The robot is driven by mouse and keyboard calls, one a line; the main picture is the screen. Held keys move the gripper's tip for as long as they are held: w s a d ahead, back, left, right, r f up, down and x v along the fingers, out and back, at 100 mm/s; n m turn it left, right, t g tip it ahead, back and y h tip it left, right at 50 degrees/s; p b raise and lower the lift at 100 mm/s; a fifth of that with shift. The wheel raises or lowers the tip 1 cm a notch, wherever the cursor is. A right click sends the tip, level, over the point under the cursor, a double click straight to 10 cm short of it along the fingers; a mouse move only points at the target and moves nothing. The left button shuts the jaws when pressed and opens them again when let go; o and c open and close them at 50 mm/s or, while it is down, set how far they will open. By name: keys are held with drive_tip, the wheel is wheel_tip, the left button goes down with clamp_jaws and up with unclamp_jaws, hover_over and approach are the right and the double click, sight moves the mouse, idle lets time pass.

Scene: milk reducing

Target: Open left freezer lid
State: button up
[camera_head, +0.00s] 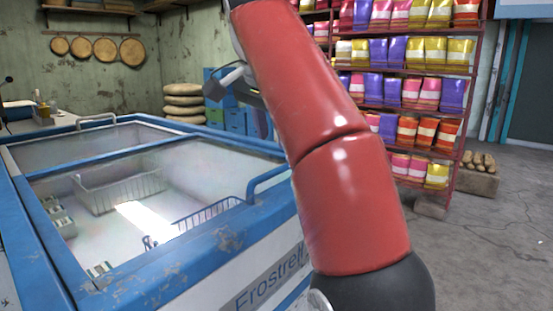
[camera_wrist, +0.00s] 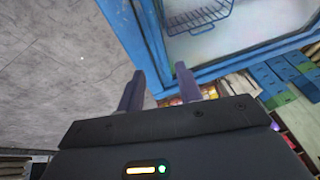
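The chest freezer (camera_head: 215,240) has a blue, paint-chipped frame and glass lids. The near glass lid (camera_head: 150,195) lies over wire baskets, and a blue bar handle (camera_head: 268,180) stands at its right edge. The freezer's blue frame (camera_wrist: 235,65) passes just beyond the fingertips; contact cannot be told. In the head view my red arm hides part of the scene.
A rack of colourful packets (camera_head: 420,90) stands behind my arm. Stacked pale sacks (camera_head: 184,103) and blue crates (camera_head: 228,118) are beyond the freezer. A counter (camera_head: 40,125) is at the far left. The grey floor (camera_head: 500,240) at right is clear.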

sight(278, 168)
drive_tip(key=shift+b+x, duration=0.35)
drive_tip(key=shift+x, duration=3.45)
drive_tip(key=shift+c, duration=0.4)
clamp_jaws()
